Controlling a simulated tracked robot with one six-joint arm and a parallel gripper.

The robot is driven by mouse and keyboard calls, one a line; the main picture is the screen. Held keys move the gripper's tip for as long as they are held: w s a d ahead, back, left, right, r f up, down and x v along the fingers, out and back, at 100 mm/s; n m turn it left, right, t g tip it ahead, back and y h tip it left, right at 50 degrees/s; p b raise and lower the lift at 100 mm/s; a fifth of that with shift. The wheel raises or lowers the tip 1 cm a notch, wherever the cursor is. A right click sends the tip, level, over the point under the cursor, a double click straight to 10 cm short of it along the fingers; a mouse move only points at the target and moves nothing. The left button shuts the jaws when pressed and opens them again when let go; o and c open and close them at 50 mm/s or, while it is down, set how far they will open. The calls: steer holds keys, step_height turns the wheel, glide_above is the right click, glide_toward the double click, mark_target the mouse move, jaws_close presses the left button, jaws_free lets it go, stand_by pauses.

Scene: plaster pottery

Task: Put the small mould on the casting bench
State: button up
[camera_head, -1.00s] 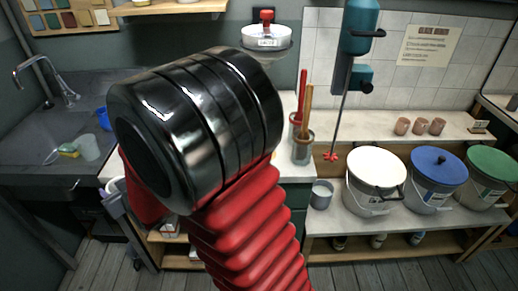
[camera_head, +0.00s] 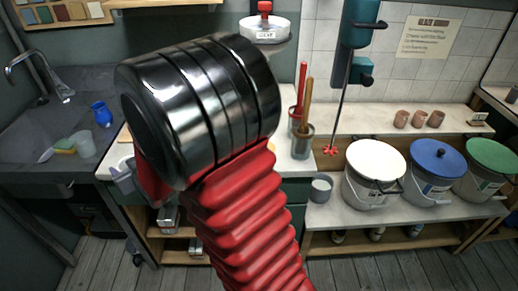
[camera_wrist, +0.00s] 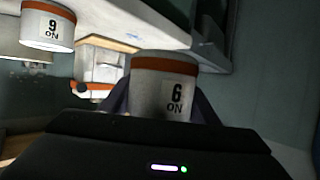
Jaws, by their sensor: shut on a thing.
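In the wrist view a white cylindrical mould (camera_wrist: 165,85) with an orange band and a label reading "6 ON" sits between the dark fingers of my gripper (camera_wrist: 160,100). The gripper is shut on it. Its lower part is hidden behind the gripper body. In the head view my red and black arm covers the middle, and the gripper is mostly hidden behind it. A pale worktop (camera_head: 292,160) shows behind the arm, and a lower pale bench (camera_head: 336,218) stands to its right. I cannot tell which is the casting bench.
White (camera_head: 375,165), blue-lidded (camera_head: 435,165) and green-lidded (camera_head: 490,165) buckets crowd the right bench. A grey cup (camera_head: 320,188) stands at its left end. A mixer (camera_head: 360,35) hangs above.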

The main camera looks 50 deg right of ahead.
steer(key=s+d+r+m+h, duration=0.1)
steer(key=s+d, duration=0.4)
steer(key=d, duration=0.9)
steer(key=s+d+r+m+g+h, duration=0.1)
steer(key=s+d, duration=0.5)
steer(key=d, duration=0.8)
steer(key=s+d+r+m+g+h, duration=0.1)
steer(key=s+d+m+h, duration=0.2)
steer(key=d, duration=1.2)
steer(key=shift+s+h, duration=0.6)
steer(key=shift+s, duration=0.55)
steer(key=shift+f, duration=3)
steer(key=shift+f, duration=1.9)
steer(key=shift+f, duration=0.1)
